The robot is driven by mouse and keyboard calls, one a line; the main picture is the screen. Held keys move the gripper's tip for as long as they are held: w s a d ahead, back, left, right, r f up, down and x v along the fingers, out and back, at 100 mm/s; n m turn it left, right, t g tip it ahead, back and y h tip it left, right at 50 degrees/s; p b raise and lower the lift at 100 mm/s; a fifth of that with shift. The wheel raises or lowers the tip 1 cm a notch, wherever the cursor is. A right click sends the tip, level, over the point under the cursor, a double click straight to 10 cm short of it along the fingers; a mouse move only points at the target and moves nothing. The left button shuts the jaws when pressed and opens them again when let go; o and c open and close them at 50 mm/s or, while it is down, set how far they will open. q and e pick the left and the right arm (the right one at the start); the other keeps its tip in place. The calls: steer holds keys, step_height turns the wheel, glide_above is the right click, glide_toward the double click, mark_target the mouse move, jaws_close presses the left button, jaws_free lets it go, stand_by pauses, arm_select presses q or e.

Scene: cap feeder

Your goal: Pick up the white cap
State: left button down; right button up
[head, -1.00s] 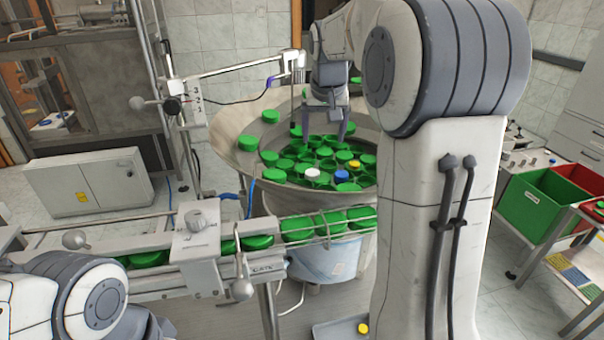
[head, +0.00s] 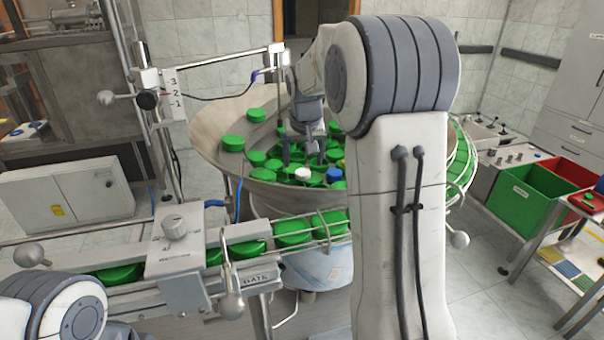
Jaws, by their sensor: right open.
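The white cap (head: 303,174) lies among green caps (head: 294,230) in the round feeder bowl (head: 213,122), left of a blue cap (head: 334,174). My right gripper (head: 303,160) points down into the bowl, just behind or above the white cap. Its fingers are apart, and I see nothing held between them. I cannot tell whether a finger touches any cap. My right arm hides the right part of the bowl. My left arm shows at the lower left, but its gripper is out of view.
A rail conveyor (head: 328,240) with green caps runs in front of the bowl, with a gate block (head: 178,244) on it. A metal post and horizontal arm (head: 222,59) stand at the left of the bowl. Green (head: 520,205) and red (head: 566,182) bins stand right.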

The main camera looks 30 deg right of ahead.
mark_target(303, 173)
steer(key=p+x, duration=0.1)
steer(key=x, duration=0.2)
steer(key=shift+d+f+p, duration=0.1)
steer(key=shift+f+p, duration=0.25)
steer(key=shift+p, duration=0.05)
steer(key=shift+w+f, duration=0.25)
steer(key=shift+f, duration=0.3)
jaws_close()
